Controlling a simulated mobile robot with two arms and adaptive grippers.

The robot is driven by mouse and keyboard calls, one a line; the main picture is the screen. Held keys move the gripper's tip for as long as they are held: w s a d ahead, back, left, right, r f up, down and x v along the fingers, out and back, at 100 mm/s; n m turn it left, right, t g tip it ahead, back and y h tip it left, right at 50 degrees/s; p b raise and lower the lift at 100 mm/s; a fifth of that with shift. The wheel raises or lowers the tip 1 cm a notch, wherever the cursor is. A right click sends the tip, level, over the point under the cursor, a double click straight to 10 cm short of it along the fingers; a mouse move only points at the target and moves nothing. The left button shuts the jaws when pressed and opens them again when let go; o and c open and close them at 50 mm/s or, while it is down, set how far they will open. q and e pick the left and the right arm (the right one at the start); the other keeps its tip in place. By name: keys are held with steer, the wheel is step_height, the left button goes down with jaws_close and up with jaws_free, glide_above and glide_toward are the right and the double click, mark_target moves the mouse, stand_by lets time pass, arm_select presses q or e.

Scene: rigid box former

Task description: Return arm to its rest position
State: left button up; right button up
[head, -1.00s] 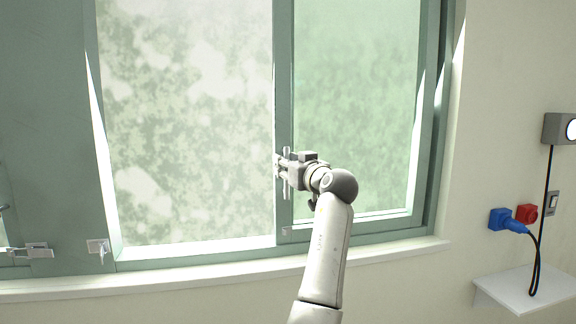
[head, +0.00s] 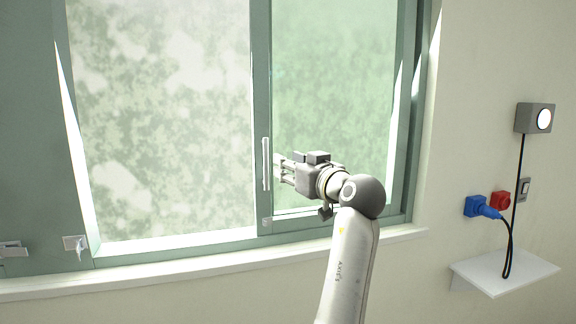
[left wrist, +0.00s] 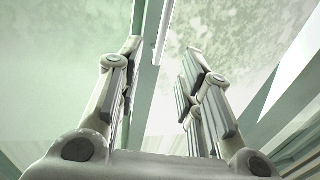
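My left gripper (head: 278,170) is open and empty in front of the window, with its fingers pointing left in the head view. A pale vertical handle (head: 266,163) on the window's green middle upright (head: 262,60) stands just left of the fingertips, apart from them in the picture. In the left wrist view the two fingers of the left gripper (left wrist: 160,55) are spread wide with nothing between them. The green upright and a pale bar show beyond them. My left arm rises from the bottom of the head view. My right gripper is in no view.
A window sill (head: 200,268) runs below the window. Small latches (head: 76,245) sit at the lower left of the frame. On the right wall are a blue plug (head: 480,207), a red socket (head: 501,200), a grey lamp box (head: 532,118), and a white shelf (head: 505,272) with a hanging cable.

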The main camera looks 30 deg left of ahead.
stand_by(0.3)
